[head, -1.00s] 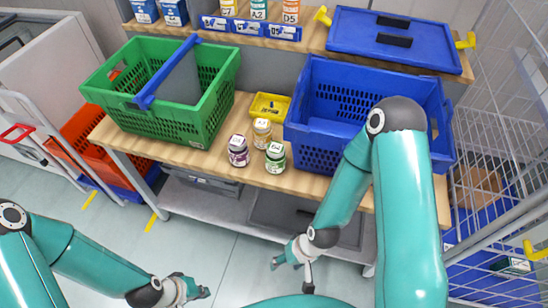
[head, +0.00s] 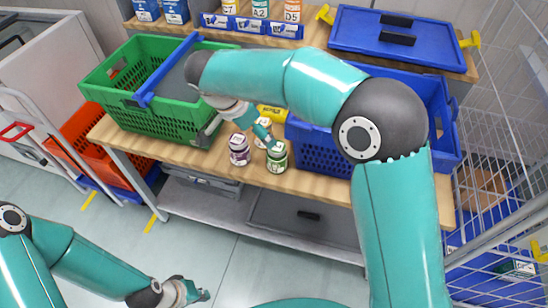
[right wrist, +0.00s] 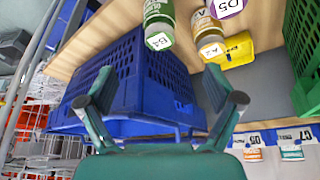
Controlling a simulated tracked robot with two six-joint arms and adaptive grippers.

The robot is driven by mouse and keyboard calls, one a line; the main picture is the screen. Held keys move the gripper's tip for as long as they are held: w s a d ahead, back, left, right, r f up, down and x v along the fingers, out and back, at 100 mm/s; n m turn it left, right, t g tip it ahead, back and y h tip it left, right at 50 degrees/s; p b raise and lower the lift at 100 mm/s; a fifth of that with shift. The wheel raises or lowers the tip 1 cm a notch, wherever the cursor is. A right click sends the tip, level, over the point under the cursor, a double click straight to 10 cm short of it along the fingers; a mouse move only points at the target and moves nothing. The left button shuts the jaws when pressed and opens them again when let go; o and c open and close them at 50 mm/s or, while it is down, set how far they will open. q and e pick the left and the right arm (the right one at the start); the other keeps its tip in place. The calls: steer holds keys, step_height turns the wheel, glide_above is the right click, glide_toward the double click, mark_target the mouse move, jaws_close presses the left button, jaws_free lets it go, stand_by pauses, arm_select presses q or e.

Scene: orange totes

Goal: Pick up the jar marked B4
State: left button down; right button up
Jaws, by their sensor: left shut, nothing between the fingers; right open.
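A green jar (head: 277,159) stands upright at the front of the wooden table; in the right wrist view the label on the green jar (right wrist: 158,28) starts with B, its digit unclear. A purple jar (head: 239,151) stands to its left, marked D5 in the wrist view (right wrist: 225,5). A tan jar (head: 262,136), marked A (right wrist: 208,38), stands behind, partly hidden by a finger. My right gripper (head: 237,142) is open and empty above the jars, its fingers also showing in the wrist view (right wrist: 158,80). My left gripper (head: 187,293) is shut and empty, low over the floor.
A green crate (head: 115,92) stands left of the jars and a blue tote (head: 318,158) right. A yellow bin (head: 271,112) is behind them. A wire cage (head: 500,110) stands at right.

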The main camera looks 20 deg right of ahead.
mark_target(273, 149)
steer(key=x, duration=1.1)
steer(key=shift+p, duration=0.4)
steer(key=shift+d+f+p, duration=0.25)
steer(key=shift+f+p, duration=0.05)
steer(key=shift+f, duration=0.2)
steer(key=p+x, duration=0.1)
steer(key=x, duration=0.3)
steer(key=shift+w+a+f, duration=0.1)
steer(key=shift+w+f, duration=0.05)
steer(key=shift+c, duration=0.2)
steer(key=c, duration=1.5)
